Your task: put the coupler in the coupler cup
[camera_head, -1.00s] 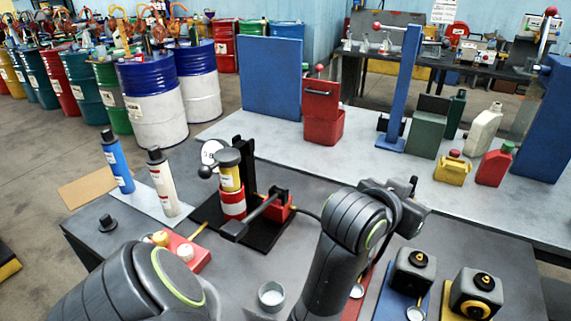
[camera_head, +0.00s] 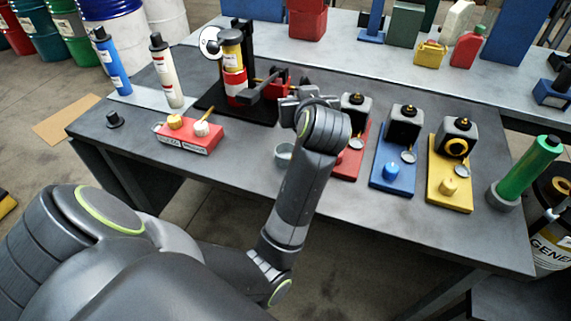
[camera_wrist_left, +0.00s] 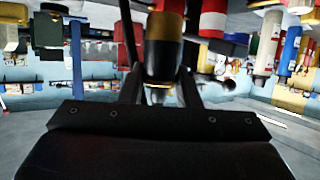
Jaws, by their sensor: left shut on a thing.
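My left arm reaches over the table in the head view, with its gripper (camera_head: 292,104) at the far side of its wrist, close to the red pump lever parts. In the left wrist view the fingers (camera_wrist_left: 160,92) are closed around a dark, gold-banded cylinder (camera_wrist_left: 163,62), which looks like the coupler. In the head view the held piece is too small and hidden to make out. A small grey open cup (camera_head: 283,155), likely the coupler cup, stands on the table just left of my forearm and nearer than the gripper. My right gripper is in neither view.
Red, blue (camera_head: 385,182) and yellow (camera_head: 448,192) stations stand to the right. A green cylinder (camera_head: 528,168) stands at the right edge.

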